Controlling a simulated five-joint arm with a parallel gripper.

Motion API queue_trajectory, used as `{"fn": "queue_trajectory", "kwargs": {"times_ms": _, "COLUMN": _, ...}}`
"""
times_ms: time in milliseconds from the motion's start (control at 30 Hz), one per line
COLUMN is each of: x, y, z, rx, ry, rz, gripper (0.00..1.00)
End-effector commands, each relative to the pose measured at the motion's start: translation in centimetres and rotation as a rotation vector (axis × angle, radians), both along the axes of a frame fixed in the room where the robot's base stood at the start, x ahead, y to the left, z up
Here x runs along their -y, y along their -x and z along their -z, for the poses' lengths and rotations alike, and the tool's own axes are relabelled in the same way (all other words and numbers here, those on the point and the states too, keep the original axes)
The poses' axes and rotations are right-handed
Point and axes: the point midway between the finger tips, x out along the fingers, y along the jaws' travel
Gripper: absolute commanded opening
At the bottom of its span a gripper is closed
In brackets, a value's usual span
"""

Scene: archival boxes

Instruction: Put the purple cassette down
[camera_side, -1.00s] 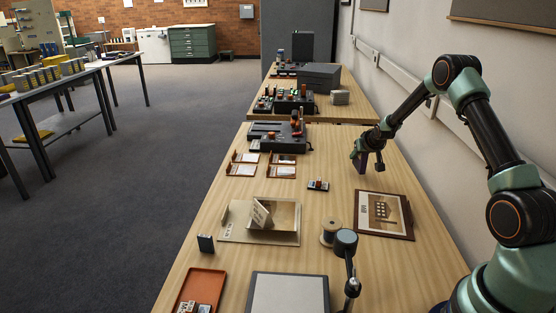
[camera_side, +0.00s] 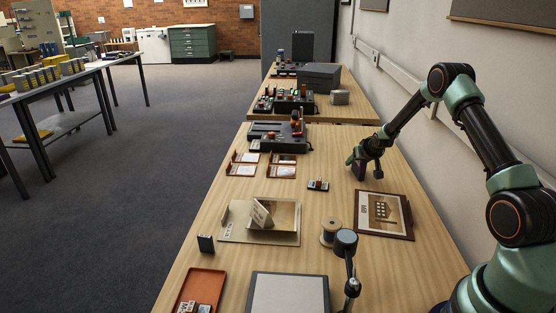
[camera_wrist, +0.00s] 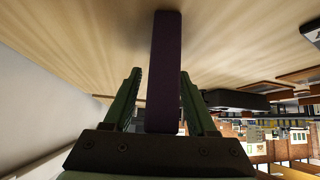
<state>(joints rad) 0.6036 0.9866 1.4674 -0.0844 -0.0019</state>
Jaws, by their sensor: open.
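The purple cassette (camera_side: 359,171) is a dark, narrow slab standing upright on the wooden table, at the right side in the side view. In the wrist view the purple cassette (camera_wrist: 165,60) runs up the middle, between the two green fingers. My gripper (camera_side: 367,167) is around it, low over the table. In the wrist view my gripper (camera_wrist: 160,80) is open, with a clear gap on the left of the cassette and a thin gap on the right. The cassette's lower end meets the wood, as far as I can tell.
A framed picture board (camera_side: 384,215) lies just in front. A small dark item (camera_side: 318,185) and orange-edged card holders (camera_side: 282,171) lie to the left. A dark device (camera_side: 280,135) stands behind. The wall (camera_side: 410,120) is close on the right. Bare wood lies around the cassette.

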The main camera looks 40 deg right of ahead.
Motion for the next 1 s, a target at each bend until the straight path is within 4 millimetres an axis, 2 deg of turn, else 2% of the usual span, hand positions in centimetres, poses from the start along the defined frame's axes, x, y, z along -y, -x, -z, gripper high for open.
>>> {"fn": "queue_trajectory", "kwargs": {"times_ms": 267, "x": -0.8, "y": 1.1, "z": -1.9, "rx": 0.002, "ry": 0.001, "rz": 0.000, "gripper": 0.57}}
{"fn": "queue_trajectory", "kwargs": {"times_ms": 800, "x": -4.0, "y": 5.8, "z": -7.7, "rx": 0.002, "ry": 0.001, "rz": 0.000, "gripper": 0.57}}
{"fn": "queue_trajectory", "kwargs": {"times_ms": 1000, "x": -4.6, "y": 6.7, "z": -8.7, "rx": 0.001, "ry": 0.001, "rz": 0.000, "gripper": 0.57}}
